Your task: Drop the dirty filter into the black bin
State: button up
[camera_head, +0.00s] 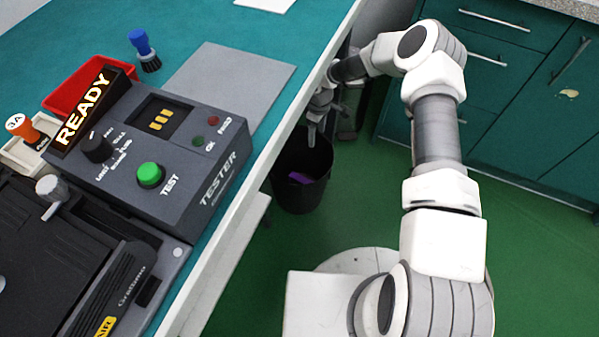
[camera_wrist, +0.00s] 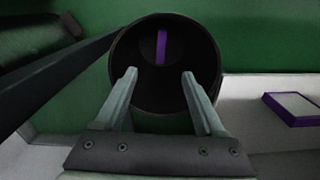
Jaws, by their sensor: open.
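The black bin (camera_head: 299,199) stands on the green floor beside the bench. In the wrist view I look down into the bin (camera_wrist: 200,50). A purple strip, apparently the filter's edge, lies inside the bin (camera_wrist: 161,47); this purple piece also shows in the head view (camera_head: 300,178). Its face and any dirt on it cannot be made out. My gripper (camera_wrist: 159,75) is open and empty above the bin, its two fingers apart with nothing between them. In the head view my gripper (camera_head: 313,125) is small and partly hidden near the bench edge.
A purple-framed pale panel (camera_wrist: 294,107) lies on a light surface right of the bin in the wrist view. The bench holds a tester (camera_head: 190,150) reading READY, a red tray (camera_head: 62,98) and a blue-handled brush (camera_head: 144,50). Green drawers (camera_head: 490,85) stand behind.

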jog(key=s+d+r+p, duration=0.2)
jog(key=d+r, duration=0.2)
jog(key=d, duration=0.3)
jog(key=shift+r, duration=0.25)
jog(key=shift+s+d, duration=0.1)
